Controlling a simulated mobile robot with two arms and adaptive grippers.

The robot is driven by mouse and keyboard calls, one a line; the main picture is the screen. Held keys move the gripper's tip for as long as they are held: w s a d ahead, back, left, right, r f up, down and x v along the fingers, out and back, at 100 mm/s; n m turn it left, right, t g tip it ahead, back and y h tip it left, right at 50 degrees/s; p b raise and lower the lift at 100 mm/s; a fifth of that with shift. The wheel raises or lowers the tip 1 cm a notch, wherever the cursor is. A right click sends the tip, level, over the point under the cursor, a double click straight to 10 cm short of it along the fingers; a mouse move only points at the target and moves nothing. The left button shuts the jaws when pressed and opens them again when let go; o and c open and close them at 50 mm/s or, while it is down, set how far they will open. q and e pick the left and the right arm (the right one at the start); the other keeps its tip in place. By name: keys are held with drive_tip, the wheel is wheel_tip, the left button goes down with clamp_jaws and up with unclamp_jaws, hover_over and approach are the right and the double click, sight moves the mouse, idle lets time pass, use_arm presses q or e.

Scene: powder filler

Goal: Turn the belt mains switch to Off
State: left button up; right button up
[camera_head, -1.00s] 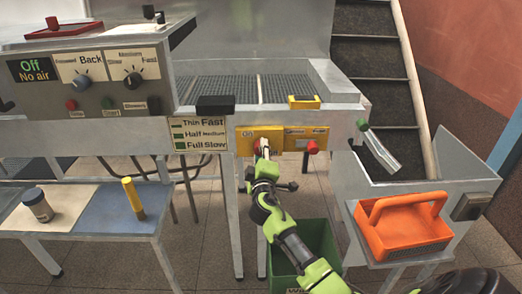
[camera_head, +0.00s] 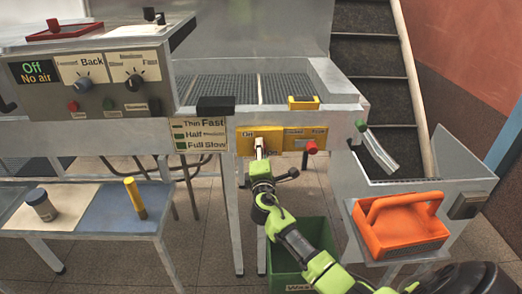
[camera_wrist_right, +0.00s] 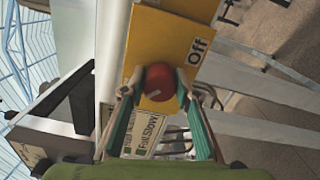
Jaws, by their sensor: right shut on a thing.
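The belt mains switch sits on the yellow panel (camera_head: 272,134) at the front of the machine. Its red knob (camera_wrist_right: 160,82) shows in the right wrist view, between the two fingertips, with the word "Off" printed to its right. My right gripper (camera_head: 260,153) reaches up from below and is shut on this knob; its fingers also show in the right wrist view (camera_wrist_right: 160,96). In the head view the gripper hides most of the switch, so its exact turn angle is unclear. My left gripper is not in view.
A second red knob (camera_head: 311,147) is on the panel to the right. A green handle (camera_head: 361,126) is beside the chute. An orange basket (camera_head: 401,226) stands at the lower right, and a green bin (camera_head: 316,237) is under the arm. A control box (camera_head: 90,80) stands at left.

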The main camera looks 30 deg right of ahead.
drive_tip(key=shift+f, duration=0.1)
idle(0.3)
drive_tip(key=o, duration=1.1)
drive_tip(key=v, duration=1.2)
